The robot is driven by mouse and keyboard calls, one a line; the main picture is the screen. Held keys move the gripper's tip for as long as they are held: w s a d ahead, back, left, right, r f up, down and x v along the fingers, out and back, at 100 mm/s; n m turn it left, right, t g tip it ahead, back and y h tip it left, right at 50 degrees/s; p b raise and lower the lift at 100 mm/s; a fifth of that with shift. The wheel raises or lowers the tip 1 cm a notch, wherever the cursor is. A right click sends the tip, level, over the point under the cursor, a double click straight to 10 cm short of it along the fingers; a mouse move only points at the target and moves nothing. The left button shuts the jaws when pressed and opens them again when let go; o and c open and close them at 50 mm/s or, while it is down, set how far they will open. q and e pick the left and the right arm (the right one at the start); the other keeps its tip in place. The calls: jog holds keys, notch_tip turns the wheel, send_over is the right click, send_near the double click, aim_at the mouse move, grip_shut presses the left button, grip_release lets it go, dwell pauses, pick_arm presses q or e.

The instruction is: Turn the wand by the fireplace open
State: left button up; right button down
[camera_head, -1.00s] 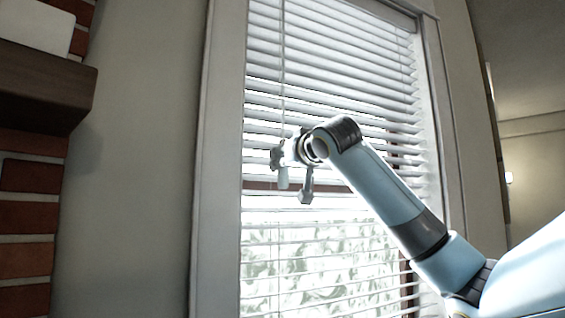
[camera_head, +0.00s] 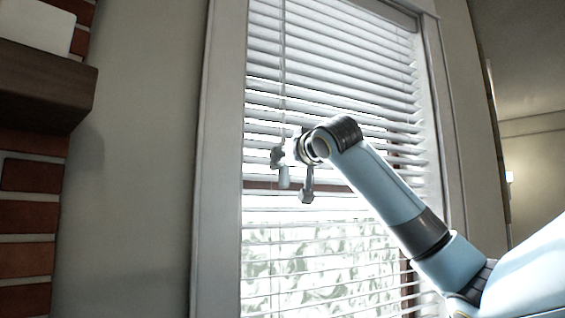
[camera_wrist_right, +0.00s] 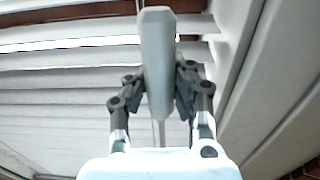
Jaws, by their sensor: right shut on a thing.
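The wand (camera_head: 283,100) is a thin pale rod hanging in front of the left part of the white window blind (camera_head: 330,70). Its thicker grey-white lower end (camera_head: 283,179) shows just below my right gripper (camera_head: 279,157). In the right wrist view, the wand's handle (camera_wrist_right: 158,50) stands between the dark fingers of my right gripper (camera_wrist_right: 160,85), which are shut on it. The blind's slats are tilted, with bright gaps between them, and greenery shows through the lower part. My left gripper is not in view.
The white window frame (camera_head: 213,180) runs close along the left of the wand. A dark mantel (camera_head: 45,90) and brick (camera_head: 28,215) stand at the far left, with bare grey wall between. My right arm reaches across the window from the lower right.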

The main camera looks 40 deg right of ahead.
jog(key=shift+f, duration=0.15)
jog(key=c, duration=1.1)
grip_release()
jog(key=shift+s, duration=0.1)
jog(key=shift+v, duration=3.75)
